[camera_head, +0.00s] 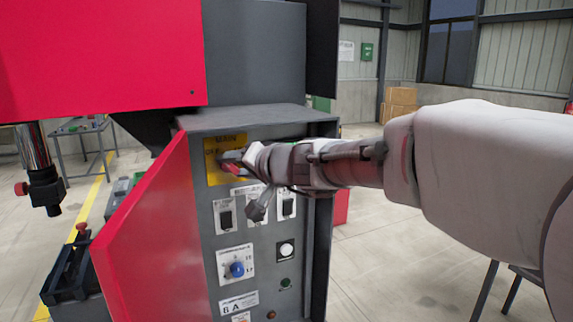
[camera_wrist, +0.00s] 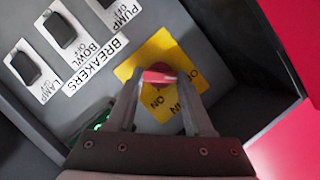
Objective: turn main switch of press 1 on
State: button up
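The main switch is a red rotary handle (camera_wrist: 158,77) on a yellow plate marked ON, on the grey control panel (camera_head: 262,225) of the press. In the head view the red handle (camera_head: 230,167) shows just below my gripper, on the yellow plate (camera_head: 213,172). My gripper (camera_wrist: 160,78) is right at the plate, with its two fingers apart. The red bar lies between the fingertips, spanning most of the gap. Whether the fingers touch its ends is hard to tell. My gripper (camera_head: 232,158) hides part of the plate in the head view.
Black breaker switches (camera_wrist: 60,30) sit in a row on the panel, labelled BREAKERS. Lower are a blue knob (camera_head: 237,269) and a white button (camera_head: 287,250). A red cabinet door (camera_head: 160,240) stands open left of the panel. Open floor lies to the right.

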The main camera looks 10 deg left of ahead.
grip_shut()
